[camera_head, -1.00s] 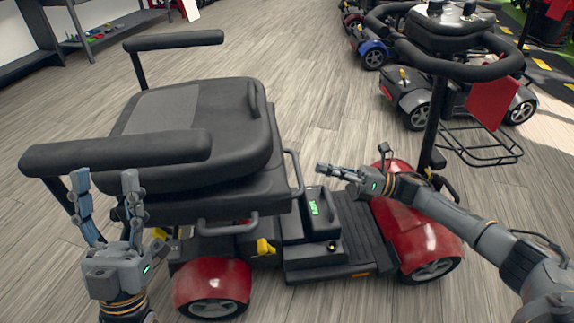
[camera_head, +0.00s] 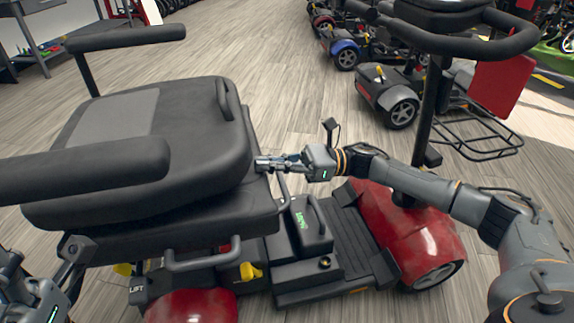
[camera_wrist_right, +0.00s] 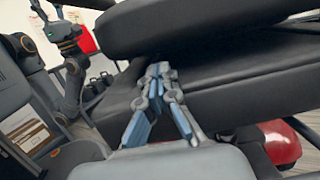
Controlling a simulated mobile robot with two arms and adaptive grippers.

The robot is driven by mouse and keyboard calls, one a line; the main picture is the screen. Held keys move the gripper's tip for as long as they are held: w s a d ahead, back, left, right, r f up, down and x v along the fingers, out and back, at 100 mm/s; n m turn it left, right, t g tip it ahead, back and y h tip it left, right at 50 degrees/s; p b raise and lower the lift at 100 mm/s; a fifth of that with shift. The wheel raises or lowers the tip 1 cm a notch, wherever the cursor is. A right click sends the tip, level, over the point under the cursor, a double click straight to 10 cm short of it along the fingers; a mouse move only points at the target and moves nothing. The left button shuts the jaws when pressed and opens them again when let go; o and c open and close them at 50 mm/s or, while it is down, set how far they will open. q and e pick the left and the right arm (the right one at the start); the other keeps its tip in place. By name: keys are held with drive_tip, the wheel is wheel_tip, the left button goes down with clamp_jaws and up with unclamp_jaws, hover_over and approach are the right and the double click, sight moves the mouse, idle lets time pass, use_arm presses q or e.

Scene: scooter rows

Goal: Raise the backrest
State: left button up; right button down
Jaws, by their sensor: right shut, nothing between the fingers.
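The scooter's black backrest (camera_head: 200,125) lies folded down over the seat cushion (camera_head: 205,222), its grey panel facing up. My right gripper (camera_head: 261,164) is shut and empty at the front edge of the seat, by the gap under the backrest. In the right wrist view its fingertips (camera_wrist_right: 158,70) point at the gap between the backrest (camera_wrist_right: 190,22) and the cushion (camera_wrist_right: 240,85); contact is unclear. My left gripper is partly cut off at the lower left of the head view. In the right wrist view, the left gripper (camera_wrist_right: 50,10) appears with fingers spread.
Armrests (camera_head: 125,38) flank the seat. The steering column (camera_head: 428,110) and red front cover (camera_head: 420,225) stand near my right arm. A metal bar (camera_head: 215,258) sits under the seat's near side. Other scooters (camera_head: 385,95) stand behind; floor left of them is clear.

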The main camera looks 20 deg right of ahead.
drive_tip(key=shift+a, duration=0.45)
drive_tip(key=shift+r, duration=0.1)
